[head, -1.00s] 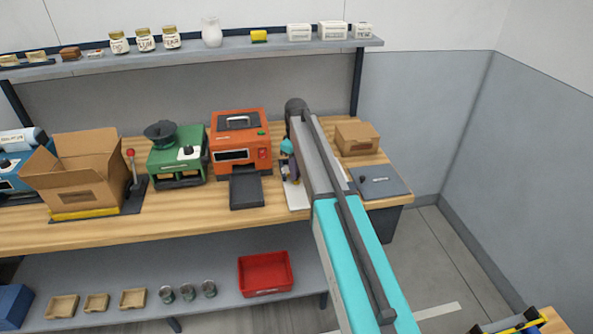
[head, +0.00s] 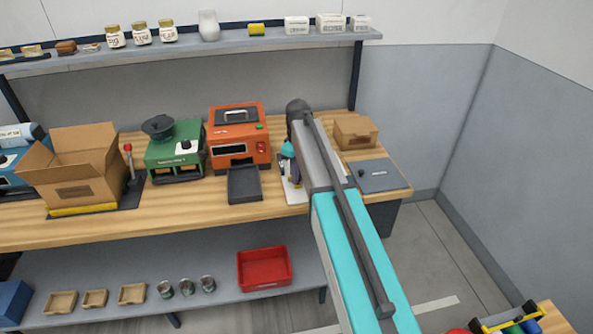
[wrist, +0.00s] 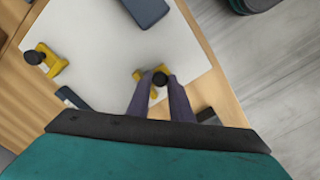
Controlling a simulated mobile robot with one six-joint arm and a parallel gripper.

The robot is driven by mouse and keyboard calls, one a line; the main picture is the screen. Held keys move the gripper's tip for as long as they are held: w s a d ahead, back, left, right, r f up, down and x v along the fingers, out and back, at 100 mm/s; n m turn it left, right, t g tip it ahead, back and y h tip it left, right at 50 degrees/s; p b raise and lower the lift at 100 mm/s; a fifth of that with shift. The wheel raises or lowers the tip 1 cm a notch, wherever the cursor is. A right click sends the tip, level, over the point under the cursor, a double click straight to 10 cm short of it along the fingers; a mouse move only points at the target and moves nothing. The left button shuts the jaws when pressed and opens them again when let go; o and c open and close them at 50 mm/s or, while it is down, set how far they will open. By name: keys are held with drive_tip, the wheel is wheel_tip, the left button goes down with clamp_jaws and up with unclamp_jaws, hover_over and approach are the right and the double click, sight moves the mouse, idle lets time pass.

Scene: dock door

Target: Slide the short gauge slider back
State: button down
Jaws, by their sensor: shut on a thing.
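A white gauge board (wrist: 110,65) lies on the wooden bench in the wrist view. It carries two yellow sliders with black knobs. One yellow slider (wrist: 139,74) is at the middle, and my gripper (wrist: 160,92) is shut on its black knob (wrist: 159,79). The other yellow slider (wrist: 53,66) stands apart at the left of the board, with its own black knob (wrist: 33,57). I cannot tell from its look which one is the short one. In the head view the board (head: 293,195) shows only partly, as my arm covers much of it.
A dark blue-grey block (wrist: 146,10) and a dark strip (wrist: 71,98) also lie on the board. In the head view an orange machine (head: 240,140) stands left of my arm. A small cardboard box (head: 355,132) and a grey flat pad (head: 380,176) are to the right.

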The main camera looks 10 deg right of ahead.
drive_tip(key=shift+s, duration=0.3)
drive_tip(key=c, duration=1.6)
unclamp_jaws()
drive_tip(key=shift+s, duration=0.15)
drive_tip(key=shift+r, duration=0.2)
drive_tip(key=shift+r, duration=0.4)
drive_tip(key=shift+r+b, duration=1.85)
drive_tip(key=shift+r, duration=4.5)
drive_tip(key=shift+f, duration=0.15)
